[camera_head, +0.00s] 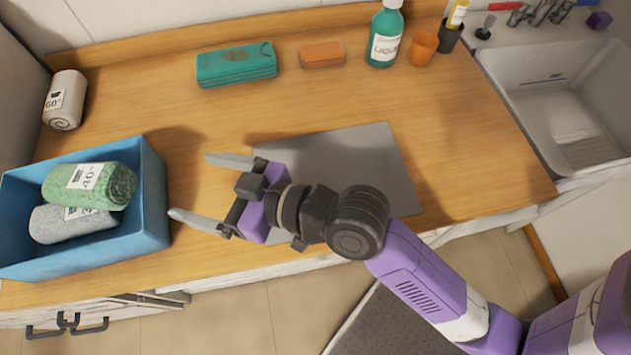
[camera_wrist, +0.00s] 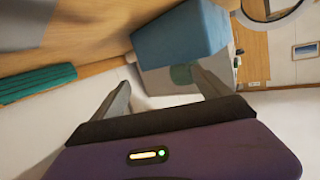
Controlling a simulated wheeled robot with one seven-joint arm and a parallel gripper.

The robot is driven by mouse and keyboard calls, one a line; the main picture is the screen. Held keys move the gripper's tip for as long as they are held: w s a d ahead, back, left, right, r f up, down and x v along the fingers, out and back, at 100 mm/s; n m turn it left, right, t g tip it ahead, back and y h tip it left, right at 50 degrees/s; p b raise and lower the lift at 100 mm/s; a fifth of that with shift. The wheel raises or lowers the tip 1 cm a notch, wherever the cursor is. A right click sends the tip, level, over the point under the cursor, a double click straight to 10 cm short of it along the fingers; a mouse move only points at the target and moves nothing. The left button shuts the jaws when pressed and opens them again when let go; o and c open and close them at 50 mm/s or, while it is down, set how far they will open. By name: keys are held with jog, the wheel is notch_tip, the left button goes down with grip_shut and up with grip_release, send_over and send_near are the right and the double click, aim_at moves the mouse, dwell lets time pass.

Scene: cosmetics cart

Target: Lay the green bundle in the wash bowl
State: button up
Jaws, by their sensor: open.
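The green bundle (camera_head: 110,190), a rolled towel with a white "40" label, lies inside the blue rectangular tub (camera_head: 155,195) at the left, on top of a grey roll (camera_head: 60,228). I cannot tell whether the wash bowl is this tub or the white sink basin (camera_head: 590,100) at the right. My gripper (camera_head: 192,186) is open and empty, just right of the tub, its fingers pointing toward it. In the wrist view the tub (camera_wrist: 180,35) is ahead of my open fingers (camera_wrist: 160,78); the bundle is not clearly visible there.
A white roll (camera_head: 65,100) stands behind the tub. A teal box (camera_head: 236,65), an orange block (camera_head: 322,54), a green bottle (camera_head: 385,35) and an orange cup (camera_head: 423,48) line the counter's back. A grey mat (camera_head: 370,150) lies under my arm. Counter behind the mat is clear.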

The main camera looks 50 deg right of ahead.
jog(key=s+d+f+m+h, duration=0.1)
jog(key=s+d+f, duration=0.1)
jog(key=s, duration=0.2)
jog(key=s+d+f+m+h, duration=0.1)
jog(key=s+d+f, duration=0.1)
jog(key=s+d, duration=0.1)
jog(key=s+d+f+m+h, duration=0.1)
jog(key=s+d+f+h, duration=0.1)
jog(key=s, duration=0.3)
jog(key=shift+d, duration=0.45)
jog(key=shift+m+h, duration=0.3)
jog(key=shift+h, duration=0.3)
jog(key=s, duration=0.2)
jog(key=s+d, duration=0.1)
jog(key=s, duration=0.1)
jog(key=s+d, duration=0.1)
jog(key=s, duration=0.1)
jog(key=shift+d+f, duration=0.15)
jog(key=shift+d, duration=0.05)
jog(key=d+v, duration=0.1)
jog(key=v, duration=0.6)
jog(key=shift+s+h, duration=0.3)
jog(key=shift+s, duration=0.05)
jog(key=shift+o, duration=0.4)
jog(key=shift+d, duration=0.1)
